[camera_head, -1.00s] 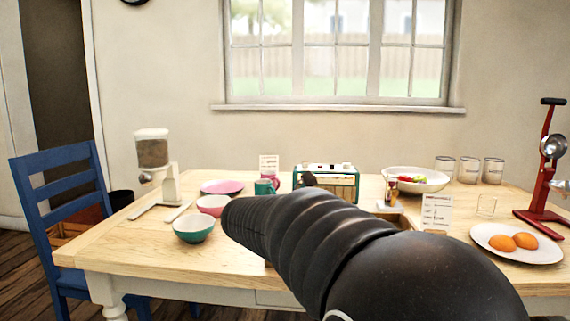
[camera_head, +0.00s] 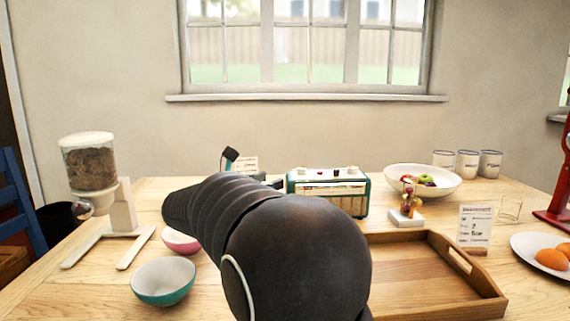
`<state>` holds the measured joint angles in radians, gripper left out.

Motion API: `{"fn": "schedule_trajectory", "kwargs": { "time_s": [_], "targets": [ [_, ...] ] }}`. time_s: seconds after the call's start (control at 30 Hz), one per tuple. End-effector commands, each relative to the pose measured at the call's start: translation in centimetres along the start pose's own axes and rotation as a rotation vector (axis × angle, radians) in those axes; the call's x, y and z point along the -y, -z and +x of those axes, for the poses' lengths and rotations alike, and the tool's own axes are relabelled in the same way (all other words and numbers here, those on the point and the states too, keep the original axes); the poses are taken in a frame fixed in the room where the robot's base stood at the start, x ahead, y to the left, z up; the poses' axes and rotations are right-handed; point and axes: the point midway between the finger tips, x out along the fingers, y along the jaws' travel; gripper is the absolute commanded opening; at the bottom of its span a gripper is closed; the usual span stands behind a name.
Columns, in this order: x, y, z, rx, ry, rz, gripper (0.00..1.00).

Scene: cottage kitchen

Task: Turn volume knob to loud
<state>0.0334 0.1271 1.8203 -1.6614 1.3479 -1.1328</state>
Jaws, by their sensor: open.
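The teal radio (camera_head: 330,190) stands upright at the back middle of the table. It has a cream top with small knobs (camera_head: 328,171), including a red one; which is the volume knob I cannot tell. Its front is visible, its lower left is partly behind my arm. My gripper (camera_head: 250,168) shows only in part beyond my arm, just left of the radio. Its dark fingers are apart and appear empty. Whether it touches the radio I cannot tell.
A wooden tray (camera_head: 425,309) lies in front of the radio. An hourglass-like item (camera_head: 408,203), fruit bowl (camera_head: 423,181) and card (camera_head: 474,226) are to the right. Bowls (camera_head: 163,281) and a cereal dispenser (camera_head: 90,165) stand left. A plate of oranges (camera_head: 530,245) is far right.

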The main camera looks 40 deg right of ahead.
Motion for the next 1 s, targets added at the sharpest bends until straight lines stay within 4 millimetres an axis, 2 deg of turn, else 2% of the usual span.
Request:
{"fn": "schedule_trajectory", "kwargs": {
  "time_s": [0.17, 0.7, 1.0],
  "targets": [
    [0.1, -0.1, 0.9, 0.0, 0.003, 0.001, 0.52],
    [0.2, -0.1, 10.3, 0.0, 0.007, 0.0, 0.52],
    [0.1, 0.0, 13.5, 0.0, 0.003, 0.001, 0.52]
  ]
}}
